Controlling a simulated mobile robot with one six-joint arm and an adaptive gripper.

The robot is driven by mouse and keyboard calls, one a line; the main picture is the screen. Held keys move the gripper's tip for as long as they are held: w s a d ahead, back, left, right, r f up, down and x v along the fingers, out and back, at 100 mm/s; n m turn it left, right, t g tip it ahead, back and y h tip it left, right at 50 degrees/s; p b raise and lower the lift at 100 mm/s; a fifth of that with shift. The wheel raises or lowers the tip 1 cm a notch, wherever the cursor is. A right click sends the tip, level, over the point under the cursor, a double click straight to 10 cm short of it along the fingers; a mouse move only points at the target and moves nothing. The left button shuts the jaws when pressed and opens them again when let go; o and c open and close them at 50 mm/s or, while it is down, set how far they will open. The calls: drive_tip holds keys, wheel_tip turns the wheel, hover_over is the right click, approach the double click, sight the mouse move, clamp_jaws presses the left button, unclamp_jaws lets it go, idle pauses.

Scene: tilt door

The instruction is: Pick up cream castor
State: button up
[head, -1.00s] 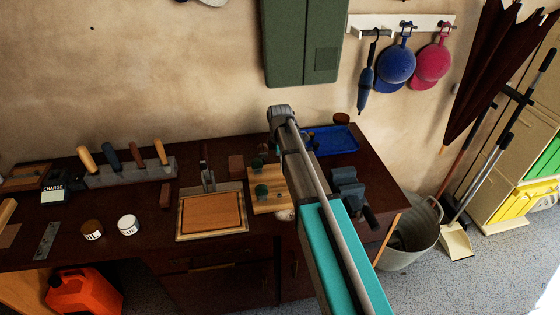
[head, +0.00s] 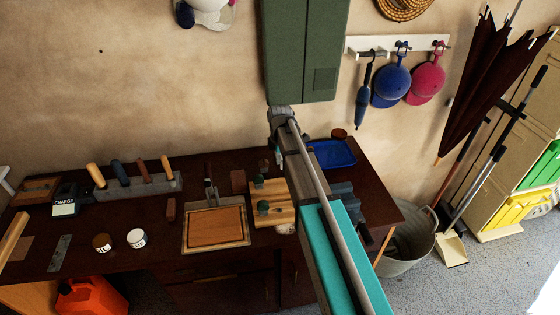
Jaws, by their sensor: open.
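A small pale, rounded item (head: 285,229) sits at the front edge of the brown workbench (head: 150,235), just left of my teal arm link and below the wooden board. It may be the cream castor, but it is too small and partly covered to tell. My arm rises from the bottom of the head view, and its grey wrist end lies in front of the wall below the green cabinet. My gripper's fingers are hidden behind the arm, so I cannot see them or anything between them.
A wooden board with green knobs (head: 285,207), a framed wooden block (head: 216,226), two small tins, a tool rack (head: 140,186) and a blue tray (head: 332,146) occupy the bench. A grey vise (head: 343,198) is partly behind my arm. A metal bucket (head: 410,260) stands on the floor at right.

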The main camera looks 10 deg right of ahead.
drive_tip(key=shift+r, duration=0.25)
idle(0.6)
drive_tip(key=s+d+m, duration=0.1)
drive_tip(key=s+m, duration=1.7)
drive_tip(key=s, duration=0.5)
drive_tip(key=w+a+r+n+p, duration=0.1)
drive_tip(key=w+n, duration=1.7)
drive_tip(key=w, duration=0.4)
drive_tip(key=shift+w+r+p, duration=0.15)
drive_tip(key=shift+w+p, duration=0.1)
drive_tip(key=shift+p, duration=0.05)
